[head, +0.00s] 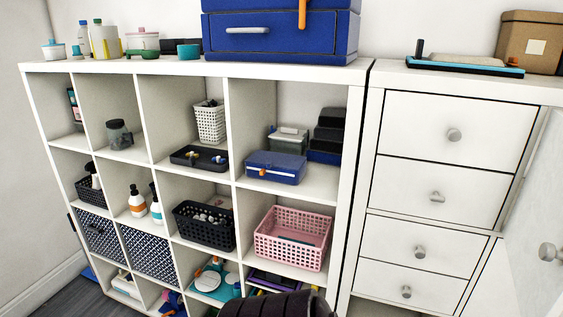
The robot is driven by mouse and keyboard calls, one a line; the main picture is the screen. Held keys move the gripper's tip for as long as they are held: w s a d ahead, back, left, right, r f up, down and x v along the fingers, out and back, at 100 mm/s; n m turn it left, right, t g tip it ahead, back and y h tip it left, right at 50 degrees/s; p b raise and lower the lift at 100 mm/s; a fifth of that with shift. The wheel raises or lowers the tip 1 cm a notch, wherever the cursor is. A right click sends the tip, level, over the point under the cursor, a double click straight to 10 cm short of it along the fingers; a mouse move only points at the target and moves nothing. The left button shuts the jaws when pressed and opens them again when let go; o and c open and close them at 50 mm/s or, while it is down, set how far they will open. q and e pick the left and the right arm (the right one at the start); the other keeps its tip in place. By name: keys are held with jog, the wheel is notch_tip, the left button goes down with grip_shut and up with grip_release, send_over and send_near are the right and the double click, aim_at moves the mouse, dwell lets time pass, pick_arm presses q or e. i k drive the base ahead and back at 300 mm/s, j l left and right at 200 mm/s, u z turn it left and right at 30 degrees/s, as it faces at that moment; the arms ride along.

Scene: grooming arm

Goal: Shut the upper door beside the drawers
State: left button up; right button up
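A white door (535,205) with a round grey knob (549,252) stands at the right edge of the head view, beside the drawer unit. It appears swung open at an angle to the drawer fronts. The right edge of the picture cuts it off, so its full height and hinge are hidden. The white drawers (450,135) left of it are stacked in a column, each with a grey knob, and look shut. Neither of my grippers shows in the head view.
A white cube shelf (347,140) with baskets and bottles fills the left and middle. A blue chest (280,40) stands on it. A cardboard box (530,40) and a dark tray (465,65) sit above the drawers. A dark ribbed shape (278,304), unclear, rises at the bottom.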

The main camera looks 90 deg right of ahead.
aim_at(533, 231)
jog(key=l+z, duration=0.1)
jog(key=z, duration=0.35)
jog(key=i+z, duration=0.1)
jog(key=z, duration=0.3)
jog(key=l+z, duration=0.15)
jog(key=z, duration=0.3)
jog(key=i+z, duration=0.15)
jog(key=z, duration=3.1)
